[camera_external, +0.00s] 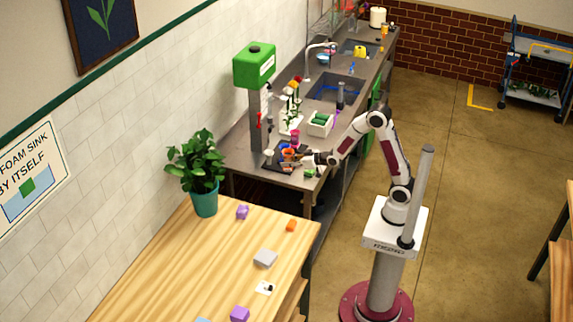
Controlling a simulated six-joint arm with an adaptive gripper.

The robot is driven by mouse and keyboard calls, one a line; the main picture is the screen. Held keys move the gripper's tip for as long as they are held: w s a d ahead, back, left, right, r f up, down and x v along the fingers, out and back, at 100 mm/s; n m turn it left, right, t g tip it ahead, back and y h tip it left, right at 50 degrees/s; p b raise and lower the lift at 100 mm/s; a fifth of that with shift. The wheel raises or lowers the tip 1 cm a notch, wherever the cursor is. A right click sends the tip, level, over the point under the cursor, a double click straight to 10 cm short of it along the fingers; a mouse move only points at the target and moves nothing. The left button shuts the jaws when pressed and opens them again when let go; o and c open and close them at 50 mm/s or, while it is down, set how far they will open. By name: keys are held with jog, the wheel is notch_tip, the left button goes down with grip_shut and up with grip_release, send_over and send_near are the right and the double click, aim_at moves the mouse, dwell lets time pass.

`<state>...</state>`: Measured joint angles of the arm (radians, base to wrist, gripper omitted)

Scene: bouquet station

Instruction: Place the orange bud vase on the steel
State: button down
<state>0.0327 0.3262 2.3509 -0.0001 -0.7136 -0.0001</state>
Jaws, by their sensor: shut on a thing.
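The orange bud vase (287,153) shows small among several coloured items near the front end of the steel counter (240,153). My gripper (296,157) reaches in from the right, low over that end, and its jaws are shut at the orange vase. The fingertips are tiny and partly merged with the items around them. I cannot tell whether the vase touches the surface below.
A dark mat (272,165) lies under the coloured items. A green-topped machine (254,65) stands behind them. A white tray with green blocks (319,124), flowers (291,100) and a sink (335,88) are further back. A wooden table (190,265) is in front.

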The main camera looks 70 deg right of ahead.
jog(key=w+d+m+g+h, duration=0.1)
jog(key=d+m+h, duration=0.3)
jog(key=d, duration=3.6)
jog(key=shift+w+h, duration=0.3)
jog(key=shift+w, duration=0.05)
jog(key=shift+f, duration=0.15)
jog(key=shift+f, duration=3.1)
jog(key=shift+f, duration=1.85)
jog(key=shift+f, duration=0.15)
